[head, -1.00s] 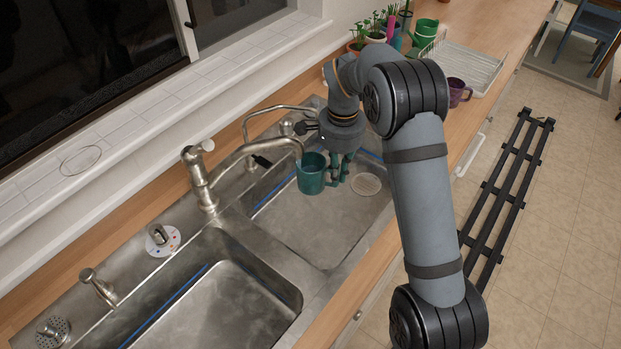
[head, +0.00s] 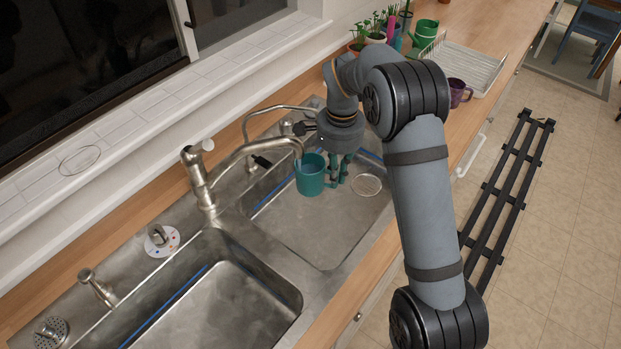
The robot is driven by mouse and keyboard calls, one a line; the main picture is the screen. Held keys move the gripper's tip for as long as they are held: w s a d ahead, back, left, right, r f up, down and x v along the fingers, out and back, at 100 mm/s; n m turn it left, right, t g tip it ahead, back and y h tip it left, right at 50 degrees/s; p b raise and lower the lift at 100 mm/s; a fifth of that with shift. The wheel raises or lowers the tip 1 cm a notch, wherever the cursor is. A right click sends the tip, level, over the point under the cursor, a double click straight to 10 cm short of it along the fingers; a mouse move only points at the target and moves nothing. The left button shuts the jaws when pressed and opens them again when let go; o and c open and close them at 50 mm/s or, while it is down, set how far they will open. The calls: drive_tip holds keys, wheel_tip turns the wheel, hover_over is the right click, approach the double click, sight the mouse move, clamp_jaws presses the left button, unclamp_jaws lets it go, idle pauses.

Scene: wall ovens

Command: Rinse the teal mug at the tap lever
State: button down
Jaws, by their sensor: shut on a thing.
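The teal mug (head: 309,177) is upright in the air over the far basin (head: 318,232), directly below the end of the tap spout (head: 262,147). My gripper (head: 338,176) is shut on the mug's right side, where the handle is; the fingers partly hide it. The tap body with its lever (head: 200,150) stands on the sink's back ledge, left of the mug. No clear stream of water can be made out at the spout.
The near basin (head: 222,310) is empty. A second, thinner curved tap (head: 277,108) stands behind the mug. A purple mug (head: 458,92), a white dish rack (head: 465,62), a green watering can (head: 426,33) and potted plants (head: 374,33) stand on the far counter.

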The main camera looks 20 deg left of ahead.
drive_tip(key=shift+w+d, duration=0.1)
drive_tip(key=shift+w, duration=0.15)
drive_tip(key=s+d+b, duration=0.3)
drive_tip(key=d+b, duration=0.1)
drive_tip(key=d, duration=0.3)
drive_tip(key=shift+d, duration=0.25)
idle(0.4)
idle(1.1)
drive_tip(key=s+d+r+p, duration=0.1)
drive_tip(key=d+r, duration=0.3)
drive_tip(key=shift+s+d, duration=0.35)
